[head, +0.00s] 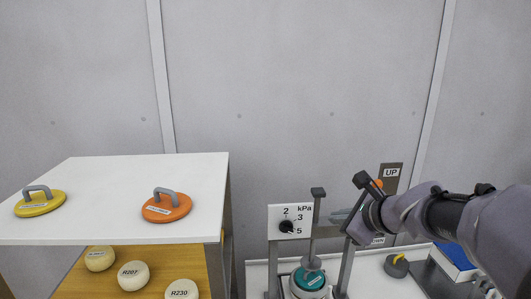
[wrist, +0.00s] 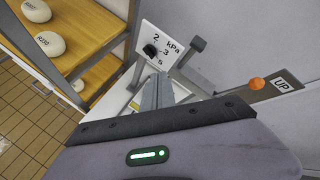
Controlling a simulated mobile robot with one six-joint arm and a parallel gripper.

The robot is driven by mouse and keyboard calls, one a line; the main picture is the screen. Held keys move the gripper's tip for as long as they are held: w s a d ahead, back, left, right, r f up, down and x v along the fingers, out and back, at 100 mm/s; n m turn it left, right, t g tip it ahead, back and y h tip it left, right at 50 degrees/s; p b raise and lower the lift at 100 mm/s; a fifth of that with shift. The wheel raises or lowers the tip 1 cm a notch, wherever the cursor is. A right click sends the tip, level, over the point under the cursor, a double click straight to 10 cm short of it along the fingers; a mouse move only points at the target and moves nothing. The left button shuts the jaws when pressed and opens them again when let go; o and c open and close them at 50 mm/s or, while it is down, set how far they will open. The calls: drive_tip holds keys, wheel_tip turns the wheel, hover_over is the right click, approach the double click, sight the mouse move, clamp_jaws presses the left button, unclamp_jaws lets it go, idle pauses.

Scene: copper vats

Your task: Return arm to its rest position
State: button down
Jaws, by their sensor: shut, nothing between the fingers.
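My gripper (head: 338,215) is shut and empty. My arm reaches in from the right in the head view, and the gripper points left toward the white kPa panel (head: 274,215), in front of the grey wall. In the wrist view the closed fingers (wrist: 160,84) point up the picture toward the same panel (wrist: 148,38). They look close to the panel; I cannot tell the exact gap.
Metal posts of a frame stand around a teal-lidded vessel (head: 309,279) below my gripper. An orange-knobbed lever (wrist: 258,84) stands beside the UP sign (head: 391,172). At left, a white shelf top (head: 110,215) holds a yellow lid (head: 40,204) and an orange lid (head: 167,208).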

drive_tip(key=s+a+f+n+g+b, duration=0.2)
drive_tip(key=s+a+f+n+b, duration=0.3)
drive_tip(key=s+f+n+b, duration=0.4)
drive_tip(key=s+a+f+n+g+b, duration=0.1)
drive_tip(key=s+a+f+n+b, duration=0.4)
drive_tip(key=s+f, duration=0.6)
drive_tip(key=s+f+n+g+h+b, duration=0.1)
drive_tip(key=s+f+n+b, duration=0.5)
drive_tip(key=s+f, duration=0.3)
wheel_tip(320, 180, down, 2)
drive_tip(key=shift+s+f+n+h+b, duration=0.15)
drive_tip(key=shift+s+n+h+b, duration=0.2)
drive_tip(key=shift+b, duration=0.5)
drive_tip(key=c, duration=2.1)
unclamp_jaws()
